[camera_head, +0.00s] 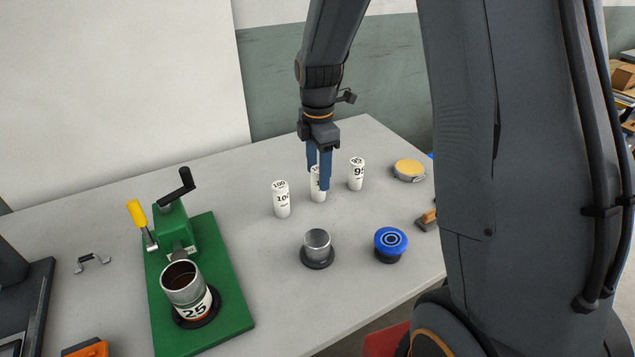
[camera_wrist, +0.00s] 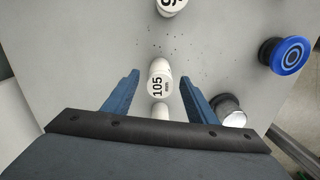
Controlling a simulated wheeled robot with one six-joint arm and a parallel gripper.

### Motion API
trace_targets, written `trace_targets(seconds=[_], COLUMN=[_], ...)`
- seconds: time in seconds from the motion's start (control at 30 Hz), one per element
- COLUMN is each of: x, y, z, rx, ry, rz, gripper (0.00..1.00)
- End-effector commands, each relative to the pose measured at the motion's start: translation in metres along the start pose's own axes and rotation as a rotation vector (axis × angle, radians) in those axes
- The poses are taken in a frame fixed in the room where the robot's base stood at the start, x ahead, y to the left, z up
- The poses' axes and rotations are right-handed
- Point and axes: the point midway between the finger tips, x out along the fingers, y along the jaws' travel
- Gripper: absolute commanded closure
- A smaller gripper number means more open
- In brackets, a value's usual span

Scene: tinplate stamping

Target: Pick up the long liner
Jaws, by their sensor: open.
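Three white cylindrical liners with black numbers stand upright in a row on the grey table. The left one reads 100 (camera_head: 282,199) and the right one 95 (camera_head: 357,175). The middle liner (camera_head: 318,196) is partly covered by a finger; in the wrist view it reads 105 (camera_wrist: 159,80). My gripper (camera_head: 318,180) points down over the middle liner, its blue fingers open. In the wrist view the 105 liner shows between the fingers (camera_wrist: 160,95); whether they touch it I cannot tell. Another white cylinder end (camera_wrist: 160,111) is mostly hidden by my gripper's body.
A green press (camera_head: 232,290) with a crank, a yellow-handled lever and a metal cup marked 25 (camera_head: 187,287) stands left. A metal cylinder on a dark base (camera_head: 318,245) and a blue-topped knob (camera_head: 390,243) stand in front. A yellow-topped round tin (camera_head: 409,170) is at right.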

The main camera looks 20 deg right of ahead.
Motion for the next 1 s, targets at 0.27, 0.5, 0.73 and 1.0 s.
trace_targets(seconds=[0.27, 0.5, 0.73, 1.0], x=[0.034, 0.041, 0.041, 0.040], y=[-0.001, 0.000, 0.000, 0.000], z=[0.001, 0.000, 0.000, 0.000], rx=[-0.002, -0.003, -0.003, -0.003], ry=[0.000, 0.000, 0.000, 0.000], rz=[-0.003, 0.000, 0.000, 0.000], gripper=[0.48, 0.48, 0.68, 0.91])
